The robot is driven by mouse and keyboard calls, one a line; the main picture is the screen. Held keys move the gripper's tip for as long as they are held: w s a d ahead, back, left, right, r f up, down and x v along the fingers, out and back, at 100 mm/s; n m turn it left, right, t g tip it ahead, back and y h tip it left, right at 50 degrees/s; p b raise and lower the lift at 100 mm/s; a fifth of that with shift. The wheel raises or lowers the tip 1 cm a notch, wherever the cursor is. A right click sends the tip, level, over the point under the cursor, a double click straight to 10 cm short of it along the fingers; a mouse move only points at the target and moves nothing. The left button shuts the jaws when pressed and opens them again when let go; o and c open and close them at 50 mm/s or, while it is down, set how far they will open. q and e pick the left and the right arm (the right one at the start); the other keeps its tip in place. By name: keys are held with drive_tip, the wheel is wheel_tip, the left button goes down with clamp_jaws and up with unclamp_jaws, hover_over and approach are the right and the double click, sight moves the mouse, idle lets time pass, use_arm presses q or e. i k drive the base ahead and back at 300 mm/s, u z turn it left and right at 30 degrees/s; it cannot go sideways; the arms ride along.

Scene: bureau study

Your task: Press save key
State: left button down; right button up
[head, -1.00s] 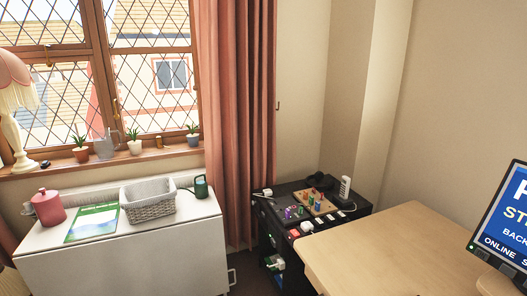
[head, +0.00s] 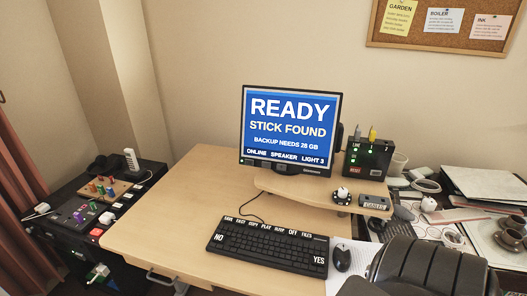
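A black keyboard (head: 268,247) lies on the wooden desk (head: 165,215) in front of the monitor. White labels run along its back edge; the leftmost one seems to read SAVE (head: 228,219), though the print is small. NO (head: 219,238) is marked at its left end and YES (head: 319,260) at its right. The monitor (head: 290,130) shows READY, STICK FOUND and BACKUP NEEDS 28 GB on blue. Neither of my grippers is in view.
A mouse (head: 342,258) lies right of the keyboard. A dark padded chair back (head: 428,268) stands at the lower right. A black box with green lights (head: 371,158) stands right of the monitor. Papers and cups clutter the right; the desk's left part is clear.

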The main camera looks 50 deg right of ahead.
sight(228, 220)
drive_tip(key=z, duration=1.5)
